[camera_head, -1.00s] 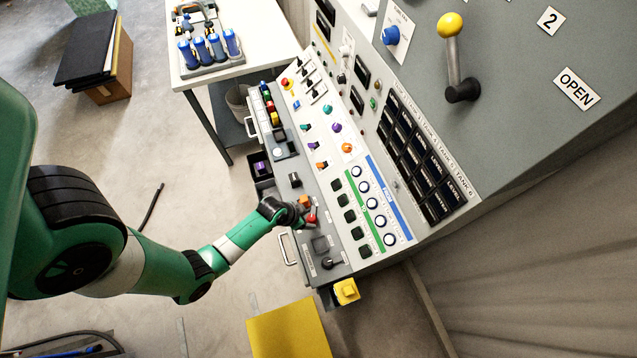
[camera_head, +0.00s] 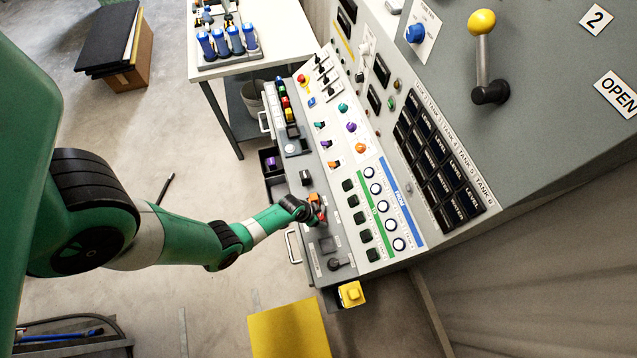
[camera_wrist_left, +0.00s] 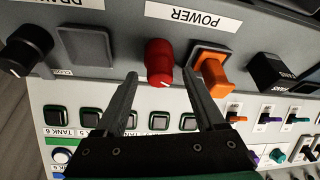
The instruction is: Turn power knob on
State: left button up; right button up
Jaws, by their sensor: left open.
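The red power knob (camera_wrist_left: 160,62) sits on the grey console strip under the POWER label (camera_wrist_left: 185,17). It has a small white mark on its edge. My left gripper (camera_wrist_left: 161,76) is open. Its two fingers stand on either side of the knob in the wrist view; I cannot tell whether they touch it. In the head view my left gripper (camera_head: 310,212) is at the front edge of the console and hides most of the red knob. My right gripper is not in view.
An orange switch (camera_wrist_left: 214,75) sits close beside the right finger. A square grey button (camera_wrist_left: 84,48) and a black knob (camera_wrist_left: 28,48) are to the left, a black switch (camera_wrist_left: 270,70) to the right. A yellow box (camera_head: 351,294) hangs at the console's near end.

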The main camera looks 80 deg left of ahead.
pick_arm(q)
jog(key=shift+w+f, duration=0.15)
jog(key=shift+f, duration=0.15)
jog(key=shift+c, duration=0.2)
grip_shut()
jog(key=shift+n, duration=0.3)
jog(key=shift+d+n+g+y, duration=0.1)
jog(key=shift+n+g+y, duration=0.25)
jog(key=shift+n, duration=0.55)
jog(key=shift+w+n+g+y+b, duration=0.1)
jog(key=shift+n+g+y+b, duration=0.4)
jog(key=shift+n, duration=1.1)
